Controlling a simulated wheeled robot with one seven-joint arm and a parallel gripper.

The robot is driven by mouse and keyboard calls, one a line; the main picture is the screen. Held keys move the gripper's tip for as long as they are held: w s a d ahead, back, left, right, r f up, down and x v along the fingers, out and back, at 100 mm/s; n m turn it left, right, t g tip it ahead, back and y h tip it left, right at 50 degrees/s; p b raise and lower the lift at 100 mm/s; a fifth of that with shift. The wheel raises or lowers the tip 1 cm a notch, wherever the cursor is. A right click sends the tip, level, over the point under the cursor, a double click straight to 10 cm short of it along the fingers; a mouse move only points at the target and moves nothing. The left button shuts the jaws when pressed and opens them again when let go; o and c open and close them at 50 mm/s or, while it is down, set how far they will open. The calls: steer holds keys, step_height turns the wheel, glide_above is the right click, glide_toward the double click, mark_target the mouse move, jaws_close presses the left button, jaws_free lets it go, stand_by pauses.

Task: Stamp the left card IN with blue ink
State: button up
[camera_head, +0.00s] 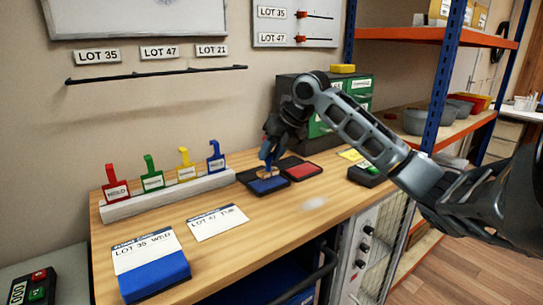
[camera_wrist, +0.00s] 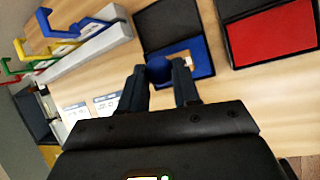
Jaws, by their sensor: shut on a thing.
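My gripper (camera_head: 269,154) is shut on a stamp with a blue knob (camera_wrist: 159,69) and a pale wooden base (camera_head: 267,174). The stamp is at the open blue ink pad (camera_head: 270,185); its base overlaps the blue surface in the wrist view (camera_wrist: 196,49). I cannot tell whether it touches the ink. The left card, marked LOT 35 WED (camera_head: 145,250), lies on a blue block at the table's front left. A second card, marked LOT 47 TUE (camera_head: 217,222), lies to its right. Both cards show small in the wrist view. The stamp's underside is hidden.
An open red ink pad (camera_head: 302,171) sits right of the blue one. A pale rail (camera_head: 172,198) with red, green, yellow and blue tagged hooks stands behind the cards. A green drawer cabinet (camera_head: 318,123) stands behind my gripper. The wood between pads and cards is clear.

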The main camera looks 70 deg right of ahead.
steer(key=shift+r+p, duration=1.05)
steer(key=shift+r, duration=1.4)
